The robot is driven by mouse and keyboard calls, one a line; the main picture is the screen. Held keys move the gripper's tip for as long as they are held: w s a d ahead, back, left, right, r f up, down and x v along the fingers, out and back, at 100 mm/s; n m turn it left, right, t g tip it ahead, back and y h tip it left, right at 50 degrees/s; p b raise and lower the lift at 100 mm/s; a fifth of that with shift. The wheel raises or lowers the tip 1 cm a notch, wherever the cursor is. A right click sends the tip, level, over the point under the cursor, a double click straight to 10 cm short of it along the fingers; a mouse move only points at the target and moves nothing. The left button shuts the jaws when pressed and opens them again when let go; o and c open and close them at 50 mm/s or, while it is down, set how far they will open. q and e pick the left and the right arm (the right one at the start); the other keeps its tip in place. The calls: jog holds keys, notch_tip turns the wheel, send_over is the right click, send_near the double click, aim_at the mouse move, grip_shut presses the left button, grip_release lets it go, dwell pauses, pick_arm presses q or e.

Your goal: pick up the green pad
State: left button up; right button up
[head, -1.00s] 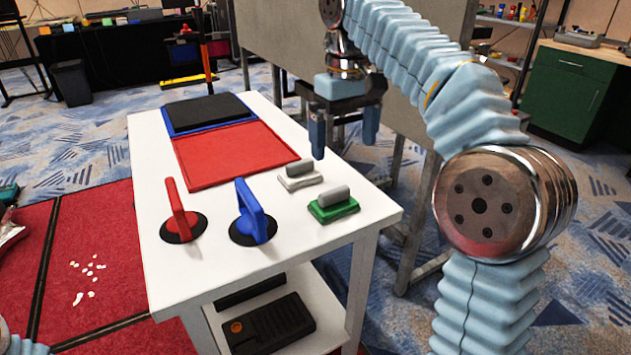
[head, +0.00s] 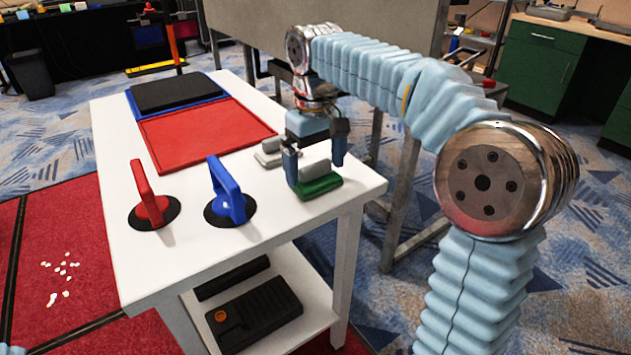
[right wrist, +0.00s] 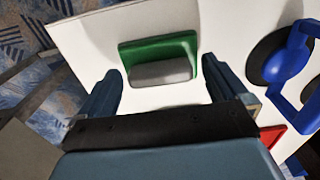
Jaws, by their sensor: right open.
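The green pad (head: 319,187) has a grey handle on top and lies on the white table near its right edge. In the right wrist view the green pad (right wrist: 158,52) lies just beyond the fingertips, its grey handle roughly centred between them. My right gripper (head: 315,172) is open above the pad, one finger at either side in the head view; it also shows in the right wrist view (right wrist: 172,80). The gap between fingers holds nothing. My left gripper is not in view.
A grey-handled white pad (head: 268,156) lies just behind the green one. A blue suction cup (head: 229,195) and a red one (head: 150,205) stand to the left. Red (head: 205,135) and black (head: 176,92) panels lie farther back. The table's front is clear.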

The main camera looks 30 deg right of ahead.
jog(key=shift+f, duration=0.55)
jog(key=shift+c, duration=0.2)
jog(key=c, duration=0.7)
jog(key=shift+r, duration=0.1)
notch_tip(320, 180, up, 3)
jog(key=shift+f+p, duration=0.1)
jog(key=shift+p, duration=0.3)
jog(key=w+a+r+p, duration=0.1)
jog(key=w+a+r, duration=0.1)
jog(key=a+r, duration=0.1)
jog(key=w+a+r+p, duration=0.1)
jog(key=w+a+r, duration=0.1)
jog(key=a, duration=0.3)
jog(key=w+a+r, duration=0.2)
jog(key=a+r, duration=0.2)
jog(key=r, duration=0.1)
jog(key=shift+w+a+p, duration=0.2)
jog(key=shift+w+p, duration=0.1)
jog(key=shift+p, duration=0.1)
